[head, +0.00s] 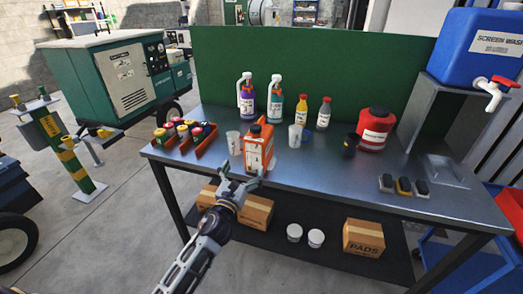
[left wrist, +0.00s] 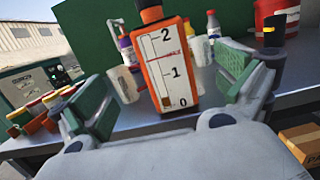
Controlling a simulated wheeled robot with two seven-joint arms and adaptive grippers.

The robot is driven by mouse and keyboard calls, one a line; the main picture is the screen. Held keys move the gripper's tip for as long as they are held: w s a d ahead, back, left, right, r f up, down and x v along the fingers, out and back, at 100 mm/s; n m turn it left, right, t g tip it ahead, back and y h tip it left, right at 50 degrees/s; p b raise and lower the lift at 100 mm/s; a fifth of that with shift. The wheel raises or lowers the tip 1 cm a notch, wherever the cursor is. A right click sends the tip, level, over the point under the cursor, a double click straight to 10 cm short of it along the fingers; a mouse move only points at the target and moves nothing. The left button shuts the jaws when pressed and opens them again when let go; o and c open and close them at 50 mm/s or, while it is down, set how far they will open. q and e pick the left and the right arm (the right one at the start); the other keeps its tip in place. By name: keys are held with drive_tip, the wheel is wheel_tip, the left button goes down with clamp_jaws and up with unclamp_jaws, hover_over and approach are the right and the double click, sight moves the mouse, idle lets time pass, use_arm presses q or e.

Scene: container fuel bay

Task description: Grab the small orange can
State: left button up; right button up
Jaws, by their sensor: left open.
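The small orange can (head: 258,147) is an upright orange container with a black cap and a white scale panel. It stands near the front edge of the grey metal bench (head: 330,172). My left gripper (head: 242,175) is at that front edge, just short of the can, with its fingers spread. In the left wrist view the can (left wrist: 168,65) shows between and beyond the two green-padded fingers of the gripper (left wrist: 168,95). The marks 2, 1 and 0 face me. Nothing is held, and I see no clear contact. My right gripper is out of view.
White cups (head: 233,143) and (head: 295,136) stand close on either side of the can. An orange rack (head: 197,146) with small bottles is at left. Several bottles and a red tub (head: 375,130) stand behind, before a green panel (head: 310,65). The bench's front middle is clear.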

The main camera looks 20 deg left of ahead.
sight(252, 151)
use_arm(q)
drive_tip(key=shift+w+d+r+p, duration=0.1)
drive_tip(key=shift+w+r+p, duration=0.1)
drive_tip(key=shift+w, duration=1.05)
drive_tip(key=shift+w+r+p, duration=0.15)
drive_tip(key=shift+w+r, duration=0.05)
drive_tip(key=shift+w, duration=1)
drive_tip(key=shift+w+r, duration=0.15)
drive_tip(key=shift+w, duration=1.7)
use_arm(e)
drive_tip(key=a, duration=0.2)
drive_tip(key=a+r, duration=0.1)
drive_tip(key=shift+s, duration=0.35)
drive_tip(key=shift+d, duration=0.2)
use_arm(q)
drive_tip(key=shift+r, duration=0.1)
